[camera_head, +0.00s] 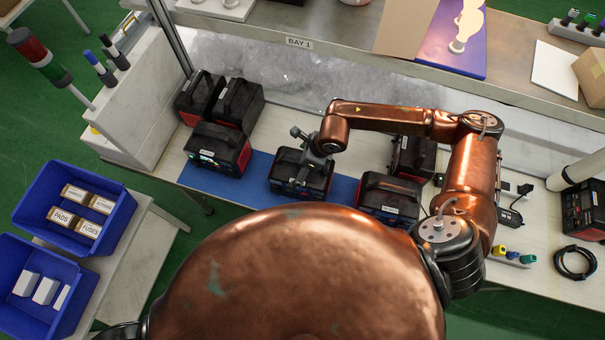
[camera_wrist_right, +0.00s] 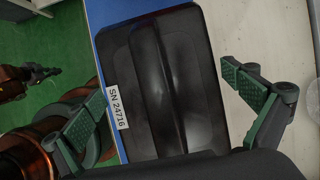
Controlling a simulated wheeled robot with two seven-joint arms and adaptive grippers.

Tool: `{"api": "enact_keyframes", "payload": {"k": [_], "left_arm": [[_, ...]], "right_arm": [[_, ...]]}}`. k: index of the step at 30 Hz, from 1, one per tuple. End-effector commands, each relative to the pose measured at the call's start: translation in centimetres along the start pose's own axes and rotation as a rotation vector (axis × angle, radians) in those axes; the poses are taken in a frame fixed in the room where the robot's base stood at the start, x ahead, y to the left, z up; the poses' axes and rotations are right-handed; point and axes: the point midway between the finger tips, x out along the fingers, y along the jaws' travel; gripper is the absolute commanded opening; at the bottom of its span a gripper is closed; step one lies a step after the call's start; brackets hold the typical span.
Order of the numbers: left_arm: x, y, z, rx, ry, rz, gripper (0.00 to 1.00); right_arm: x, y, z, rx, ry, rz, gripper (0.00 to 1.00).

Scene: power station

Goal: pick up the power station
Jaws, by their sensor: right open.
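Several black power stations with red trim and top handles stand on the bench. One power station (camera_head: 284,166) is on the blue mat, in the middle, under my right gripper (camera_head: 304,156). In the right wrist view a black power station (camera_wrist_right: 150,85) with a ridge-like handle and the label SN 24716 lies between the fingers. My right gripper (camera_wrist_right: 165,105) is open, one finger on each side of the ridge, and holds nothing. Part of the power station is hidden by the gripper in the head view.
Other power stations stand close by: one at the left (camera_head: 217,149), one at the right (camera_head: 388,199), others behind. A raised steel shelf (camera_head: 340,55) marked BAY 1 runs along the back. Blue bins (camera_head: 72,207) stand at the left. A coiled black cable (camera_head: 575,262) lies at the right.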

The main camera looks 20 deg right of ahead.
Motion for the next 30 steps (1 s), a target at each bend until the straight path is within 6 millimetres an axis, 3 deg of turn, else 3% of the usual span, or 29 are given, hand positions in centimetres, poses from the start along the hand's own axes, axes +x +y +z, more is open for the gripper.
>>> {"api": "enact_keyframes", "payload": {"k": [6, 30], "left_arm": [[-0.2, -0.1, -0.1, 0.001, 0.001, -0.001, 0.00], [0.4, -0.1, -0.4, 0.002, 0.005, 0.000, 0.00]], "right_arm": [[2.0, 0.0, -0.1, 0.003, 0.000, -0.001, 1.00], [2.5, -0.1, -0.4, 0.005, 0.001, -0.002, 1.00]]}}
